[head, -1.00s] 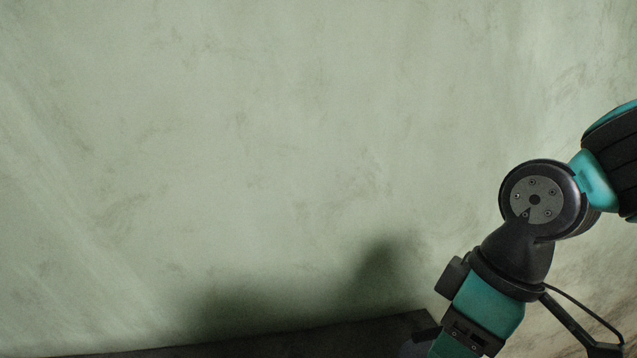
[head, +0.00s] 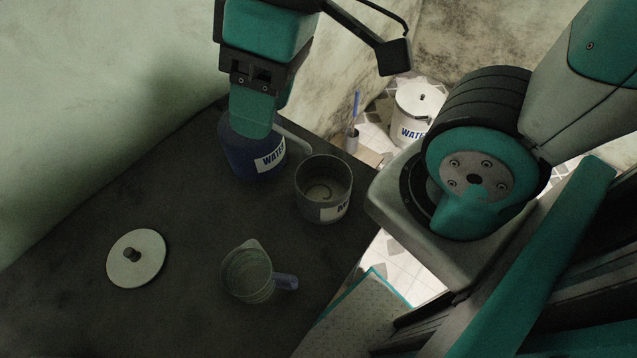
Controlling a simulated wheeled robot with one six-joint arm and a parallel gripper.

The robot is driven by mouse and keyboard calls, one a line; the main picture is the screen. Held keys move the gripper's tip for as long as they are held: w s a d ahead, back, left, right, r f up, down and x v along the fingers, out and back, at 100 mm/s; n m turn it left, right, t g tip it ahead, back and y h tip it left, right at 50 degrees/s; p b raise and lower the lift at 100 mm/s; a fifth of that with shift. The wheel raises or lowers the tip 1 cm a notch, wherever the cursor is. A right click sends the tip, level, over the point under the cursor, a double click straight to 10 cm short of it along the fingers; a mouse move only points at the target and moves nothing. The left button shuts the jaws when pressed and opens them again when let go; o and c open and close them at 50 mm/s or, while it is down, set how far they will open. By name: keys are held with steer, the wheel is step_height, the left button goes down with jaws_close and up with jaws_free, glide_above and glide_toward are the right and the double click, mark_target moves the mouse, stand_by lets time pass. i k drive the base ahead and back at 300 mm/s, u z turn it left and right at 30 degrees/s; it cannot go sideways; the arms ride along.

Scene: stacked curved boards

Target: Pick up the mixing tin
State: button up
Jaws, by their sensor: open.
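The mixing tin (head: 337,209) appears to be the round, open-topped metal tin with a white label, only partly readable, that stands upright on the dark table near its right edge. Its inside looks empty. My gripper (head: 250,128) points down at the top of the view, to the left of the tin and apart from it. It is open, seen from the side, and holds nothing that I can see. It overlaps a dark blue container (head: 240,157) labelled as water in the picture; I cannot tell whether they touch.
A clear measuring jug (head: 247,272) stands in front of the tin to the left. A pale round lid (head: 136,262) with a dark knob lies at the left of the dark table (head: 190,310).

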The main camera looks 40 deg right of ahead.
mark_target(324, 183)
steer(key=k, duration=1)
steer(key=u, duration=1.2)
steer(key=i, duration=0.9)
steer(key=z, duration=2.55)
